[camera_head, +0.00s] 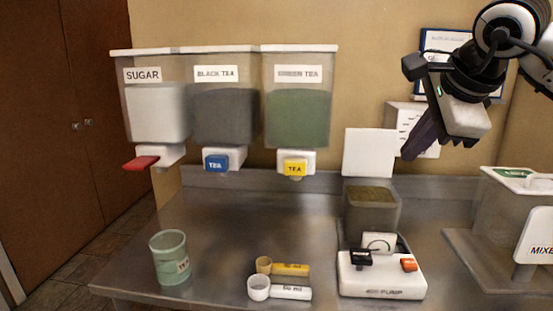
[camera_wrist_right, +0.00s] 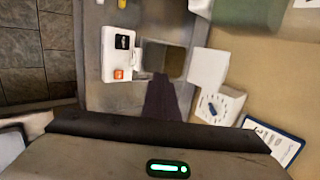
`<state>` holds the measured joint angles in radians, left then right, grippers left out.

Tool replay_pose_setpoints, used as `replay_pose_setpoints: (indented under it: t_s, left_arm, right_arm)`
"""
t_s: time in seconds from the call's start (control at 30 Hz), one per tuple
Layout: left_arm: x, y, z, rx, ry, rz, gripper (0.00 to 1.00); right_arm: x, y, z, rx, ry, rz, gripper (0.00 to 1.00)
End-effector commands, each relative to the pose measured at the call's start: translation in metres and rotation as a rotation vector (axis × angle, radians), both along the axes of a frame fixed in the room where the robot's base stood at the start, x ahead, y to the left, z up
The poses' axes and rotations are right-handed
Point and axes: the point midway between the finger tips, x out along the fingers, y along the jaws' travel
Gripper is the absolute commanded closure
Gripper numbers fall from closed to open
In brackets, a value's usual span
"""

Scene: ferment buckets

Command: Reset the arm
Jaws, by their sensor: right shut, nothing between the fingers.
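My right gripper (camera_head: 412,150) is raised in the air at the upper right of the head view. It is shut and empty, its dark fingers pointing down and to the left. It hangs above and behind the grey container (camera_head: 372,215) and the white pump unit (camera_head: 382,284). In the right wrist view the dark fingers (camera_wrist_right: 160,95) show over the counter, with the pump unit (camera_wrist_right: 116,55) further off. Nothing is between the fingers. My left gripper is not in view.
Sugar (camera_head: 158,112), black tea (camera_head: 224,115) and green tea (camera_head: 298,117) dispensers hang on the wall. A green cup (camera_head: 170,258), yellow scoop (camera_head: 285,269) and white scoop (camera_head: 285,291) stand on the metal counter (camera_head: 225,225). A mixer (camera_head: 535,245) stands at right.

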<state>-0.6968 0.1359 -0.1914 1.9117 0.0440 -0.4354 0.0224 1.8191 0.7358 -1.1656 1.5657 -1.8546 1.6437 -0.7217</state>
Motion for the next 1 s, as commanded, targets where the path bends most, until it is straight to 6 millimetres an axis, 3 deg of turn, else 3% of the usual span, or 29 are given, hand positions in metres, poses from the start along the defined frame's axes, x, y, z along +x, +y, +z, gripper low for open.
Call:
replay_pose_setpoints:
  t_s: [0.27,0.37,0.53,0.6,0.7,0.87,1.0]
  left_arm:
    - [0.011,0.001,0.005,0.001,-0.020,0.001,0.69]
    - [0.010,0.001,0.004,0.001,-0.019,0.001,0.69]
    - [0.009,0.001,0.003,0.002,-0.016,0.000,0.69]
    - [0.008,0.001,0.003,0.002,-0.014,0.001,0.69]
    - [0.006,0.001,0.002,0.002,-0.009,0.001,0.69]
    - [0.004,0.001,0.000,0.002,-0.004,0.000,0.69]
    - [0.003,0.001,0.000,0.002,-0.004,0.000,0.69]
  right_arm:
    - [-0.006,0.073,-0.061,0.206,0.118,0.134,1.00]
    - [-0.016,0.111,-0.089,0.332,0.190,0.190,1.00]
    - [-0.059,0.203,-0.138,0.720,0.406,0.278,1.00]
    - [-0.080,0.237,-0.147,0.922,0.517,0.281,1.00]
    - [-0.104,0.272,-0.149,1.219,0.682,0.237,1.00]
    - [-0.116,0.291,-0.142,1.697,0.941,0.051,1.00]
    - [-0.102,0.276,-0.152,2.100,1.151,-0.238,1.00]
